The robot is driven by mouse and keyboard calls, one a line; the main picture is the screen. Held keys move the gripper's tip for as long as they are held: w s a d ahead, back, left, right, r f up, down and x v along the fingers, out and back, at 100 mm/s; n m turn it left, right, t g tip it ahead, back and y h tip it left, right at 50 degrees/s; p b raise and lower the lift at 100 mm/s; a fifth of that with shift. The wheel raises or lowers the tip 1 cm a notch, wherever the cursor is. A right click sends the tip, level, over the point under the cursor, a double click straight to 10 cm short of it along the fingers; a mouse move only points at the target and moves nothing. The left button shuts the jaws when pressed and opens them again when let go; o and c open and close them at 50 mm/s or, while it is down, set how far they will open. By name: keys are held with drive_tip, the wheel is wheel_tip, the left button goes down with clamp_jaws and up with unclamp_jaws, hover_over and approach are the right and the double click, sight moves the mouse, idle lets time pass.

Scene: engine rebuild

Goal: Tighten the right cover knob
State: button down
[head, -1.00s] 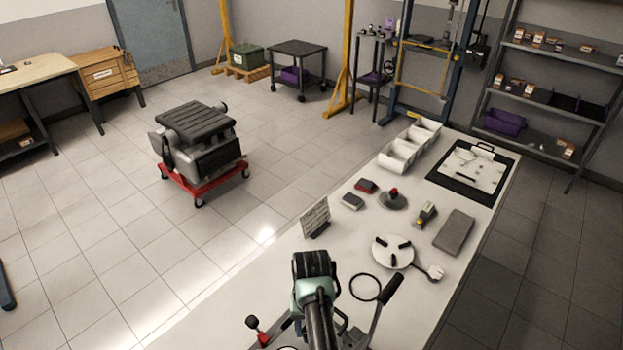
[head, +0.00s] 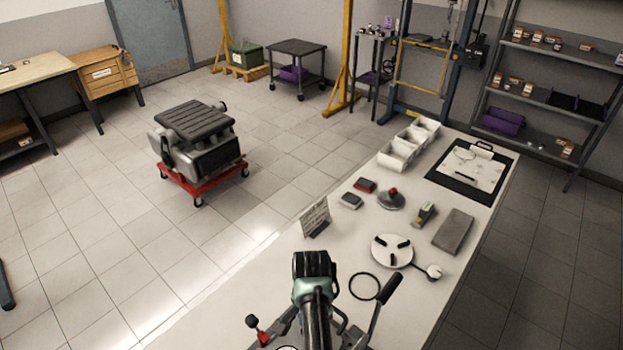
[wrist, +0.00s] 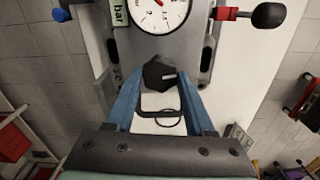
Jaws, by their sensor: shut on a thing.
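A black lobed knob (wrist: 158,70) with a pale mark on its right side sits on a grey metal plate (wrist: 190,50) in the wrist view. My gripper (wrist: 160,80) has its two blue fingers on either side of this knob and is shut on it. A round dial gauge (wrist: 160,12) with a red needle is just beyond the knob. In the head view, my arm hides the knob and my fingers. I cannot tell whether a second cover knob is in view.
A black ball lever with a red collar (head: 256,332) and a black-handled lever (head: 389,288) rise beside my arm. On the white bench (head: 335,240) are a black ring (head: 352,286), a round white plate (head: 392,242), a standing card (head: 315,217) and several small tools.

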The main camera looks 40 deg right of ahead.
drive_tip(key=shift+m, duration=0.8)
drive_tip(key=shift+c, duration=1.3)
unclamp_jaws()
drive_tip(key=shift+r, duration=0.15)
wheel_tip(320, 180, up, 13)
drive_tip(key=b, duration=0.1)
drive_tip(key=shift+b, duration=0.3)
